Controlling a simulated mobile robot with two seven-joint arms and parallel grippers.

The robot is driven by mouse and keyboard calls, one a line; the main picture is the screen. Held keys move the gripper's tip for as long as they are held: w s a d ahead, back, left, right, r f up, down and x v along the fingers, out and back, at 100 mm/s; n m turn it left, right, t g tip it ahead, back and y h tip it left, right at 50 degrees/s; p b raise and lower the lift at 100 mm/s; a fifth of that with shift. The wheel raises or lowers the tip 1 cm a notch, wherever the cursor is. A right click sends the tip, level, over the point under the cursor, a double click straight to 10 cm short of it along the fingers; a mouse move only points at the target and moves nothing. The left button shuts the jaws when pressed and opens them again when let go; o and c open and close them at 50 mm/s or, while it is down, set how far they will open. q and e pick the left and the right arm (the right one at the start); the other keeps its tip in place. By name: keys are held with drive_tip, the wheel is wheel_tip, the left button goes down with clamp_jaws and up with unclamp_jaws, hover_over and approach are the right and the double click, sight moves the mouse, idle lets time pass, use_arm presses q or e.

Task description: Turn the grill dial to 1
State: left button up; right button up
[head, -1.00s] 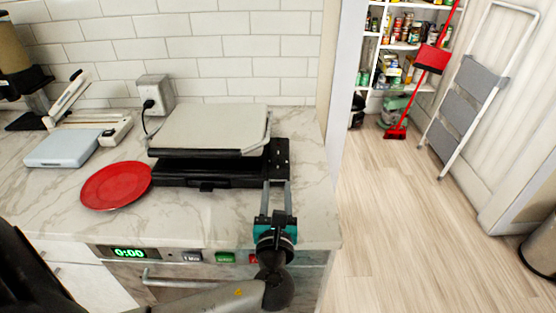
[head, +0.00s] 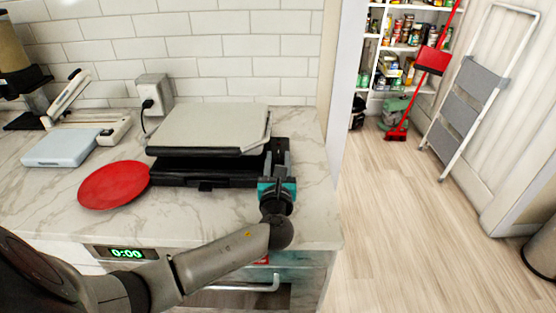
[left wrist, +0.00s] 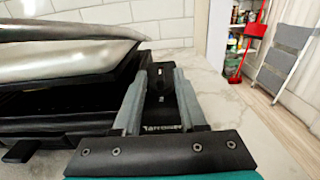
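The grill (head: 208,130), with a pale grey lid and black body, stands on the marble counter. My left gripper (head: 278,150) is at the right end of the grill, its two fingers apart and pointing toward the back. In the left wrist view, the gripper (left wrist: 160,78) has its fingers on either side of a black control panel (left wrist: 158,108) with small white lettering. I cannot make out the dial's marks or whether the fingers touch it. My right gripper is not in view.
A red plate (head: 114,185) lies left of the grill. The counter (head: 312,190) is clear to the right of the grill.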

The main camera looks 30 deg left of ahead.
use_arm(q)
drive_tip(key=c, duration=0.6)
